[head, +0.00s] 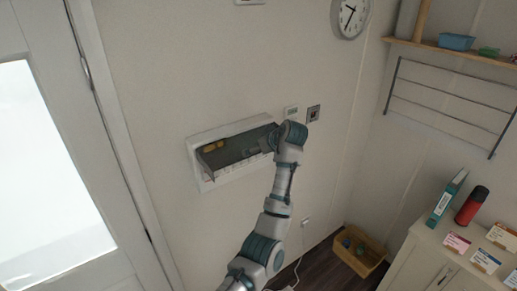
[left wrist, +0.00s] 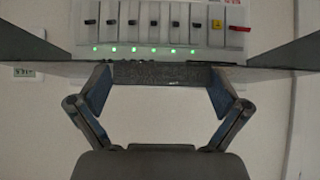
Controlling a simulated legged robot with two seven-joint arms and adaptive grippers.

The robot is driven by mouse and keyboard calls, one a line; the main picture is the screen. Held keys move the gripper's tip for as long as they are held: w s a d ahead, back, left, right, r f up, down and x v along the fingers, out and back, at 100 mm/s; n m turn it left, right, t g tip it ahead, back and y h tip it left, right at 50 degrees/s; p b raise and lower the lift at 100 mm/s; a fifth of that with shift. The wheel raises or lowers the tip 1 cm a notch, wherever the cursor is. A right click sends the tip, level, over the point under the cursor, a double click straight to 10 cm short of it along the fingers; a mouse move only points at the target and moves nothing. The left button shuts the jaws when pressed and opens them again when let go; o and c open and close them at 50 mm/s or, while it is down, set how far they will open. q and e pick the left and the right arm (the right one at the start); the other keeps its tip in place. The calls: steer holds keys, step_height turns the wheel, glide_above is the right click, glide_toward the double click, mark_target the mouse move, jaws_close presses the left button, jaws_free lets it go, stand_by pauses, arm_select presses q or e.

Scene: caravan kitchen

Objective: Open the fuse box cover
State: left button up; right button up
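The fuse box (head: 207,185) is a white frame on the wall left of the clock. Its dark, see-through cover (head: 236,150) spans the upper part, with pale breakers visible below it. In the left wrist view, a row of switches (left wrist: 152,22) with green lights shows untinted between dark cover sides, so the cover appears partly swung out; its exact angle is unclear. My left gripper (head: 266,143) is at the box's right end. In the left wrist view, its fingers (left wrist: 158,92) are spread with a dark strip (left wrist: 158,73) beyond them; contact is unclear. My right gripper is not in view.
A wall panel (head: 291,112) and switch (head: 313,113) sit just right of the box. A door (head: 60,150) is at left. A shelf (head: 470,55) with a rack, a cabinet (head: 420,240) and a wooden crate (head: 358,250) are at right. The wall around the box is mostly bare.

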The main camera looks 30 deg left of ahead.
arm_select(q)
steer(key=v, duration=1.2)
steer(key=shift+w, duration=0.2)
steer(key=shift+d, duration=0.1)
steer(key=shift+c, duration=0.2)
